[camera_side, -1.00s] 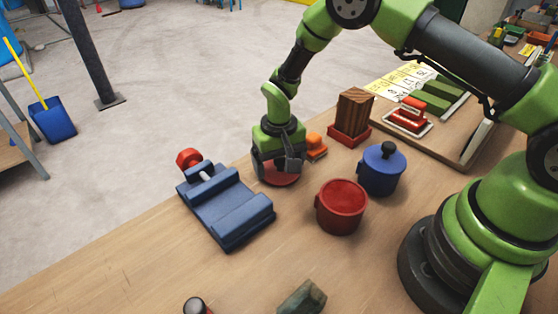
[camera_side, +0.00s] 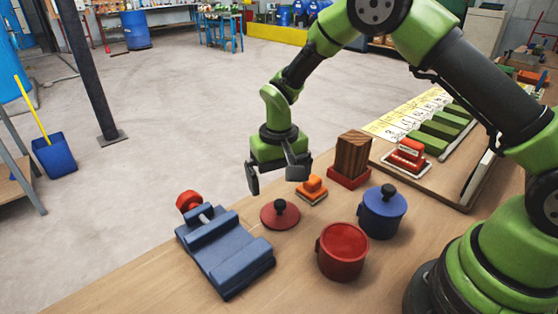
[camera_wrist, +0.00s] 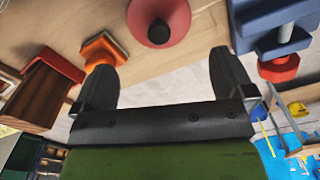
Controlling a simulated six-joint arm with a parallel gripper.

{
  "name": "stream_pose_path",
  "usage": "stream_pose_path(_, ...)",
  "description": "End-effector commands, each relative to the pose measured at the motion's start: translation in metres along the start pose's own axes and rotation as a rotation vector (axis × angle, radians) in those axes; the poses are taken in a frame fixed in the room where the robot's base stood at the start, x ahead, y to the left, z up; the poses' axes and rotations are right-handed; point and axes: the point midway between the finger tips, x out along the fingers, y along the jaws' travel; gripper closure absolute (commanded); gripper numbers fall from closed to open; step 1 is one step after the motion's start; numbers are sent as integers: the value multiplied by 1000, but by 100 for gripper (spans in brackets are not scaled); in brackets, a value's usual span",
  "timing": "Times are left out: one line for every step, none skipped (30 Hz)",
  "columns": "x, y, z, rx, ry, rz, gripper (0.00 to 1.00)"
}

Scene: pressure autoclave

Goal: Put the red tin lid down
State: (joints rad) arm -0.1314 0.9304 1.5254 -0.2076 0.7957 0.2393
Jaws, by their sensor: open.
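The red tin lid (camera_side: 280,215) lies flat on the wooden table with its black knob up. It also shows at the top of the wrist view (camera_wrist: 168,18). My gripper (camera_side: 280,180) is open and empty, raised above and behind the lid, clear of it. Its two fingers show apart in the wrist view (camera_wrist: 165,78). The red tin (camera_side: 342,252) stands uncovered on the table, to the right and front of the lid.
A blue lidded pot (camera_side: 382,212) stands right of the red tin. An orange stamp (camera_side: 312,188) and a wooden block on a red base (camera_side: 352,155) are behind the lid. A blue vise-like fixture (camera_side: 225,250) lies left. The front table area is clear.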

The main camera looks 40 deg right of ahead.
Motion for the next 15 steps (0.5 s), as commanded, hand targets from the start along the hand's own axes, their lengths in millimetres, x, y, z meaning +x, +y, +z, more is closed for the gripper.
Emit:
stream_pose_path(-12, 0, -1, 0, 5, -2, 0)
stream_pose_path(-17, 0, 0, 0, 5, -2, 0)
stream_pose_path(-24, 0, 0, 0, 3, -2, 0)
stream_pose_path(-28, 0, -1, 0, 4, -2, 0)
stream_pose_path(-32, 0, 0, 0, 3, -2, 0)
stream_pose_path(-36, 0, 0, -1, 3, -2, 0)
stream_pose_path(-39, 0, 0, 0, 2, -1, 0)
stream_pose_path(-41, 0, 0, 0, 2, -1, 0)
stream_pose_path(-43, 0, 0, 0, 1, -1, 0)
stream_pose_path(-44, 0, 0, 0, 0, 0, 0)
stream_pose_path(-45, 0, 0, 0, 0, 0, 0)
stream_pose_path(-46, 0, 0, 0, -1, 0, 0)
stream_pose_path(-46, 0, 0, 0, -1, 0, 0)
stream_pose_path(-47, 0, 0, 0, 0, -1, 0)
stream_pose_path(-50, 0, 1, 1, 4, -4, 0)
